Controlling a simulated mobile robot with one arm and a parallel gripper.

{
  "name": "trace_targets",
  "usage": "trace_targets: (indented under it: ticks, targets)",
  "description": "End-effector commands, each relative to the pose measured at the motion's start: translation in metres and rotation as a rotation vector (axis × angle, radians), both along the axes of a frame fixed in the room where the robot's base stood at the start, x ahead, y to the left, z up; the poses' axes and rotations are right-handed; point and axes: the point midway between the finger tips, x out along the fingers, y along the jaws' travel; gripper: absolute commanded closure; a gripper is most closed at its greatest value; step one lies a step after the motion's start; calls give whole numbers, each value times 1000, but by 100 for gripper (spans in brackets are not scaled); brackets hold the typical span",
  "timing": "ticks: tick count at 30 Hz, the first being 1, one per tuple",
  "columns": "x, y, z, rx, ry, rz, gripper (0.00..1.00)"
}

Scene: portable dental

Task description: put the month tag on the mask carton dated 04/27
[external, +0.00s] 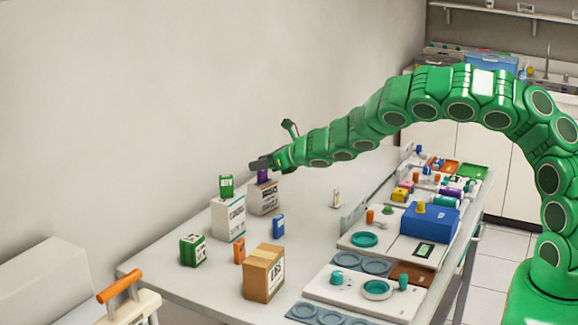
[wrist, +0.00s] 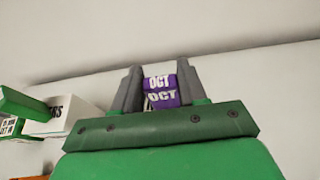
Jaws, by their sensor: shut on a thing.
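My gripper (external: 262,163) is shut on a purple month tag (external: 264,177). In the wrist view my gripper (wrist: 158,76) has a finger on each side of the tag (wrist: 162,92), which reads OCT. The tag is right above a white carton (external: 262,200) at the back of the table; whether it touches the top, I cannot tell. Left of it stands another white carton (external: 228,219) with a green tag (external: 226,186) on top. This carton (wrist: 62,116) and green tag (wrist: 20,104) also show at the left in the wrist view. The cartons' dates are too small to read.
A brown cardboard box (external: 263,273) stands in front. Trays with dental items (external: 372,240) fill the right side. The wall is close behind the cartons.

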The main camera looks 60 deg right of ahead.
Motion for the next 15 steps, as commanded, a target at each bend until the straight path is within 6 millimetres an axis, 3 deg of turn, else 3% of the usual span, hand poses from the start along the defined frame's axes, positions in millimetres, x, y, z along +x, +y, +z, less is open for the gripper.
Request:
trace_targets:
  ticks: [3,4,8,15]
  targets:
    - [0,0,-3,0,0,0,87]
    - [0,0,-3,0,0,0,54]
    - [0,0,-2,0,0,0,34]
    - [0,0,-3,0,0,0,33]
